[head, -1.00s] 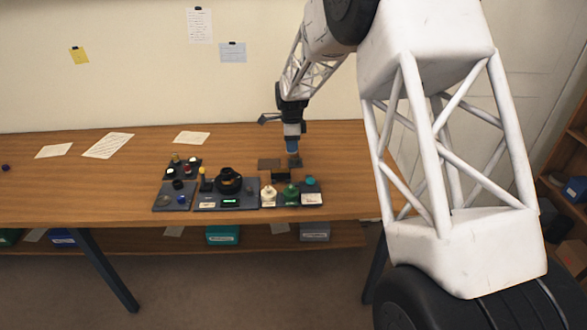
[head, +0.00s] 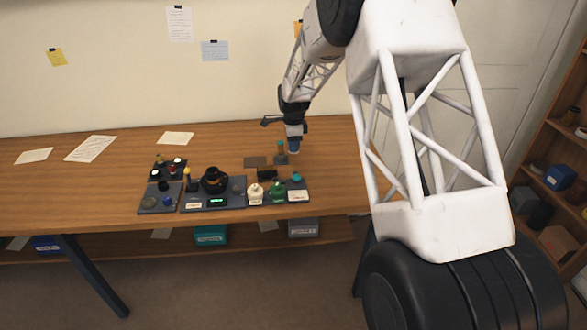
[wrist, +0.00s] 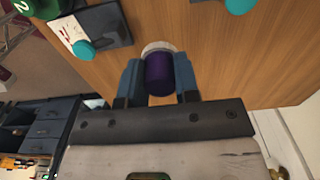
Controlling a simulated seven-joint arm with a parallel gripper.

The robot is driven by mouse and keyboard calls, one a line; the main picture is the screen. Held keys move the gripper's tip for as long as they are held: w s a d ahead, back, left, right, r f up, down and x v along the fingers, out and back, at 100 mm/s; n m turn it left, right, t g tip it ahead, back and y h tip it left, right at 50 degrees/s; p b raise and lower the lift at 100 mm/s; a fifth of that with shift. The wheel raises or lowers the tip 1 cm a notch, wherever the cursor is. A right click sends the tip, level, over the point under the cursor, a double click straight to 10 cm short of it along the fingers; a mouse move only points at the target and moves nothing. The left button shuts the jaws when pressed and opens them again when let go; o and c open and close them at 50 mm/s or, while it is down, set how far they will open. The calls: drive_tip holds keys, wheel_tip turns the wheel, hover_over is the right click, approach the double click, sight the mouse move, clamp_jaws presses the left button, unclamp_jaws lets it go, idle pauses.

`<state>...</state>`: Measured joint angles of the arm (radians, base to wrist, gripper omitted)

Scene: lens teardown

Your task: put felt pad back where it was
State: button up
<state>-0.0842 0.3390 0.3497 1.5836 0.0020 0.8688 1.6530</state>
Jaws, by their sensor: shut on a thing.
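My gripper (head: 293,150) is above the right part of the wooden table. In the wrist view my gripper (wrist: 160,82) is shut on a dark purple cylinder (wrist: 159,75) with a pale rim at its far end. I cannot tell whether this cylinder is the felt pad or carries it. In the head view my gripper is just right of a small stand with a teal-topped brown post (head: 281,152). A flat brown square (head: 255,162) lies left of that stand.
A black lens body (head: 213,180) stands on a dark tray, with small parts on trays to its left. White, green and teal-topped items (head: 277,190) stand to its right. The right end of the table (head: 335,160) is clear.

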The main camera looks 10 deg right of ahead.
drive_tip(key=shift+f, duration=2.75)
drive_tip(key=shift+f, duration=1.85)
drive_tip(key=shift+f, duration=0.1)
drive_tip(key=o, duration=1)
drive_tip(key=shift+c, duration=0.2)
wheel_tip(320, 180, up, 12)
drive_tip(key=shift+r, duration=0.1)
